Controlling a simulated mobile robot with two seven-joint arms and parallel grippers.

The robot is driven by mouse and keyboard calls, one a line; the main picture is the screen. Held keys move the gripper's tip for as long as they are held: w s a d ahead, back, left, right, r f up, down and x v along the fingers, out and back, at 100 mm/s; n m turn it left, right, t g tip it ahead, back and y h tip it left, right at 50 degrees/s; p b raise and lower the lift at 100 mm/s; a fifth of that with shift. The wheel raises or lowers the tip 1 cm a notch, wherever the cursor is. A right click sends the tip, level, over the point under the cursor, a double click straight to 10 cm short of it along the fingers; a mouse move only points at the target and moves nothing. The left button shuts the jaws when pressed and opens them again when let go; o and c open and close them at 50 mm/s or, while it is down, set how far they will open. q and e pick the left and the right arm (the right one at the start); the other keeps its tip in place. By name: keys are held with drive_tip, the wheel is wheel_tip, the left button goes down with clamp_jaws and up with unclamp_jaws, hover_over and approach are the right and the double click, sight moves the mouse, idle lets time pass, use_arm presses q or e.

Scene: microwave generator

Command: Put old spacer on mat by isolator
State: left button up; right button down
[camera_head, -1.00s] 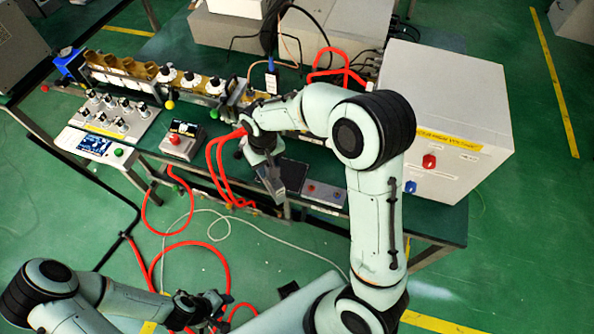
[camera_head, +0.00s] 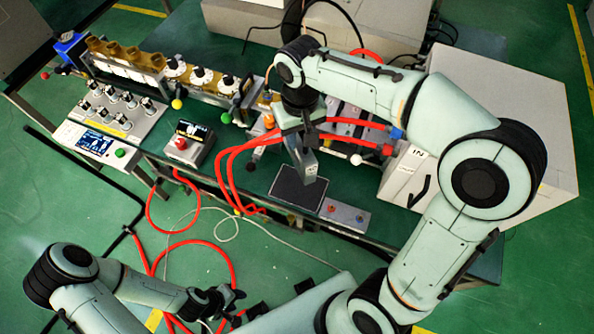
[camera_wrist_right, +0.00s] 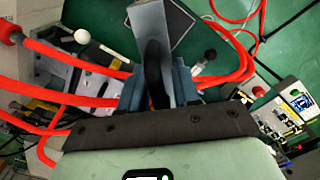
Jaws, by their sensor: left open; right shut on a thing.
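My right gripper (camera_head: 299,132) is shut on a flat grey piece, which I take to be the old spacer (camera_head: 305,163). The spacer hangs down from the jaws; its lower end lies in front of the dark mat's (camera_head: 299,192) back edge, and I cannot tell whether they touch. In the right wrist view the spacer (camera_wrist_right: 150,25) sticks out between the blue fingers (camera_wrist_right: 158,88), with part of the mat (camera_wrist_right: 183,20) beyond it. A small grey box with red and blue knobs (camera_head: 345,216), possibly the isolator, stands right of the mat. My left gripper (camera_head: 232,300) is open and empty, low over the floor.
Red hoses (camera_head: 235,160) loop left of and behind the right gripper. A white box (camera_head: 405,175) stands to the right. A small meter box (camera_head: 188,143) and a row of brown and white insulators (camera_head: 175,75) are to the left. The mat's visible surface is bare.

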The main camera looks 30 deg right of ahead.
sight(299, 161)
wheel_tip(299, 161, down, 11)
drive_tip(key=shift+r+b, duration=0.1)
drive_tip(key=shift+b, duration=0.5)
use_arm(q)
drive_tip(key=shift+s+f, duration=0.8)
drive_tip(key=shift+f, duration=0.35)
use_arm(e)
drive_tip(key=shift+f, duration=2.5)
drive_tip(key=shift+f+b, duration=0.2)
drive_tip(key=shift+b, duration=0.15)
drive_tip(key=c, duration=0.9)
unclamp_jaws()
use_arm(q)
drive_tip(key=shift+s+f, duration=0.1)
drive_tip(key=shift+f, duration=0.05)
use_arm(e)
drive_tip(key=shift+o, duration=0.5)
drive_tip(key=shift+s, duration=0.1)
drive_tip(key=shift+r, duration=0.1)
